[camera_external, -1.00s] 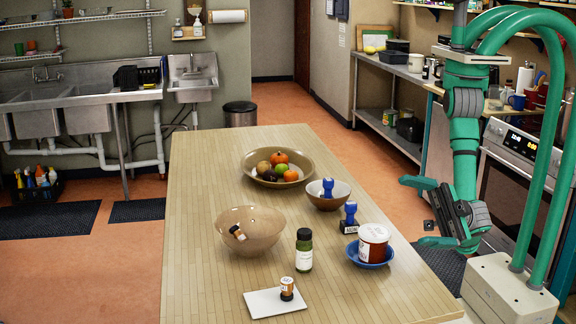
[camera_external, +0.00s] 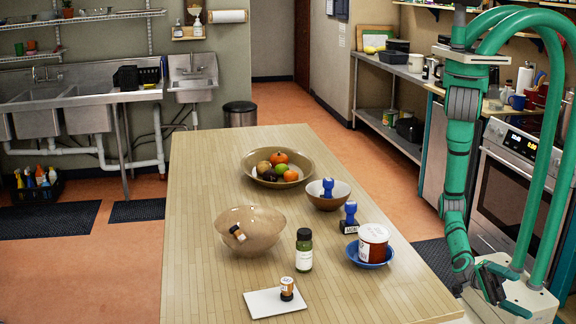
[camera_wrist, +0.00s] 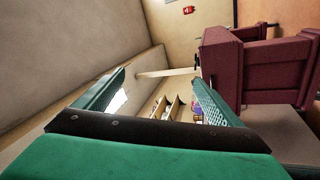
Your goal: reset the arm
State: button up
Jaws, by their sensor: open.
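My gripper (camera_external: 510,302) hangs low at the right, by my base and off the right side of the wooden table (camera_external: 215,185). In the wrist view its two green fingers (camera_wrist: 158,92) stand apart with nothing between them. In the external view the fingers are small and partly lost against my base.
The table holds a fruit bowl (camera_external: 248,174), a tan bowl (camera_external: 262,235) with a small bottle in it, a green bottle (camera_external: 304,252), a jar (camera_external: 373,238) on a blue dish and two blue stamps. An oven (camera_external: 505,195) stands at the right. A dark red object (camera_wrist: 265,70) shows in the wrist view.

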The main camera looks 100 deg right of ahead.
jog(key=w+d+f+m+t+h, duration=0.1)
jog(key=w+d+m+t+h, duration=0.35)
jog(key=d, duration=0.65)
jog(key=w+d+m+t+h, duration=0.1)
jog(key=d+m+t+h, duration=0.2)
jog(key=d+m+t, duration=0.45)
jog(key=w+d+f+m+t+h, duration=0.1)
jog(key=w+d+m+t+h, duration=0.2)
jog(key=d+m, duration=0.75)
jog(key=d+r+m+h, duration=0.1)
jog(key=d+m+h, duration=0.3)
jog(key=d, duration=0.8)
jog(key=s+d+r+m+h, duration=0.1)
jog(key=d+m+h, duration=0.4)
jog(key=d, duration=0.7)
jog(key=shift+s+d+r+h, duration=0.15)
jog(key=shift+r+h, duration=0.2)
jog(key=shift+h, duration=0.9)
